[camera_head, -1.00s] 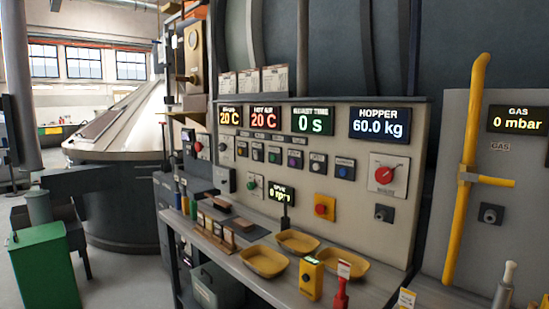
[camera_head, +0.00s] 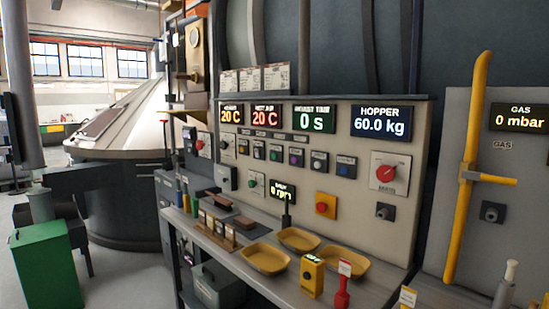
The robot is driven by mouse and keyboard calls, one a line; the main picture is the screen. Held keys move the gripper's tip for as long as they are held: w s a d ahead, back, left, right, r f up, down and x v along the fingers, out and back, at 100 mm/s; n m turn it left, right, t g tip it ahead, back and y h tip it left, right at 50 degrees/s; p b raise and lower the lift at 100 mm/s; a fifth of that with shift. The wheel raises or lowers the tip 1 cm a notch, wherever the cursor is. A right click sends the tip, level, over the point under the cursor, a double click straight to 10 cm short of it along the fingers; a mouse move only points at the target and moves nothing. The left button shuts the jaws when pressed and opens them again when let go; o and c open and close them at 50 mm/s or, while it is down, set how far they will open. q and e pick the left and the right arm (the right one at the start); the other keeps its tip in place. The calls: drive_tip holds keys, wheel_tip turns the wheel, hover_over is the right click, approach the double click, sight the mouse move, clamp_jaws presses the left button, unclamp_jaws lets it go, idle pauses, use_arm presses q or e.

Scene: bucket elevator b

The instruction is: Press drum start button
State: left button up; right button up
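The control panel (camera_head: 395,225) fills the middle of the head view. A small green round button (camera_head: 252,183) sits on its lower left, left of a small display (camera_head: 281,193) that reads 0 rpm. Its label is too small to read, so I cannot tell for sure that it is the drum start button. A red button on a yellow plate (camera_head: 325,206) is to the right of the display. Neither of my grippers shows.
A bench (camera_head: 290,283) runs below the panel, holding yellow trays (camera_head: 265,258), a yellow handheld device (camera_head: 312,275) and a red-based tool (camera_head: 343,285). A yellow gas pipe (camera_head: 466,165) stands at the right. A green bin (camera_head: 48,265) and clear floor are at the left.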

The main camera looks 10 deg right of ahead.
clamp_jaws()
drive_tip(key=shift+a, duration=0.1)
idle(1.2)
